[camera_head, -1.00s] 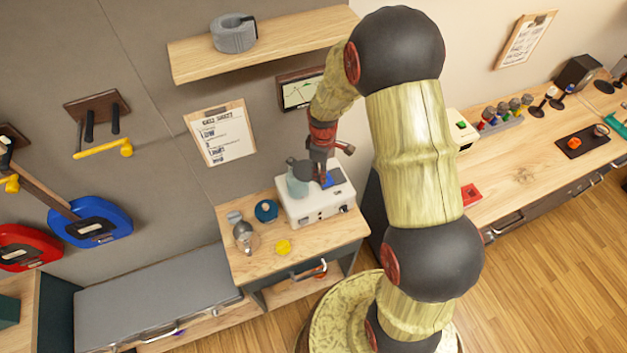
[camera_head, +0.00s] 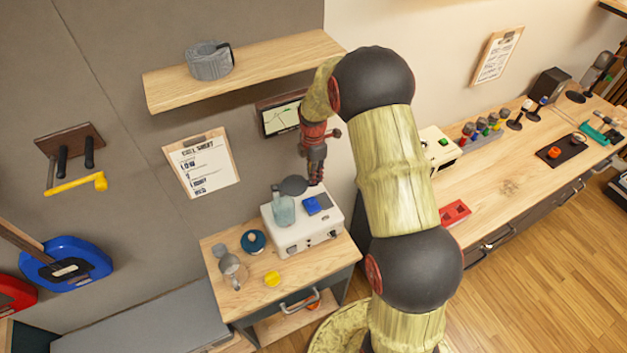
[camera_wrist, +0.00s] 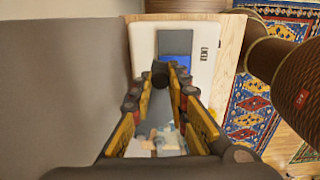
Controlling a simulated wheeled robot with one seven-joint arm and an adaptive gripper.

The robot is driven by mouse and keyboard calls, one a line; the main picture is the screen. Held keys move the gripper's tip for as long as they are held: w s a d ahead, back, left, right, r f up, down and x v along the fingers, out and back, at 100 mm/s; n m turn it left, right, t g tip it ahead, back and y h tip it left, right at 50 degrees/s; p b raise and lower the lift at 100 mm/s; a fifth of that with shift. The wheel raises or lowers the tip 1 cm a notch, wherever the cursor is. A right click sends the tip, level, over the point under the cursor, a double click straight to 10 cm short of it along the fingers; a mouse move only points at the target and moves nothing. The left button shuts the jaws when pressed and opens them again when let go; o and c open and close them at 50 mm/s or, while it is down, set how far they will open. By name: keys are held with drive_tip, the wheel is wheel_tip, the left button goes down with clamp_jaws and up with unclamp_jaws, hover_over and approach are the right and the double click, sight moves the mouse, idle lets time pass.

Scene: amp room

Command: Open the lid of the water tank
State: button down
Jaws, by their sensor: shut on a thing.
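The water tank (camera_head: 284,210) is a pale, see-through bluish cup on the left of a white machine (camera_head: 305,228). Its dark round lid (camera_head: 292,186) shows at the tank's top and looks raised or tilted; the exact angle is hard to tell. My gripper (camera_head: 316,181) is at the lid's right side, above the machine's blue part (camera_head: 311,205). In the wrist view, my gripper's fingertips (camera_wrist: 160,80) close on a small dark round piece (camera_wrist: 160,72), seemingly the lid's grip. The fingers hide part of it.
The machine stands on a small wooden cabinet (camera_head: 230,300) with a metal cup (camera_head: 232,268), a blue round item (camera_head: 253,241) and a yellow piece (camera_head: 272,279). A screen (camera_head: 281,117) and shelf (camera_head: 245,68) are on the wall behind. A workbench (camera_head: 490,190) lies right.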

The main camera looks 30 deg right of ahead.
drive_tip(key=shift+w+n, duration=0.25)
drive_tip(key=shift+n, duration=0.05)
drive_tip(key=c, duration=1.8)
unclamp_jaws()
drive_tip(key=shift+o, duration=0.4)
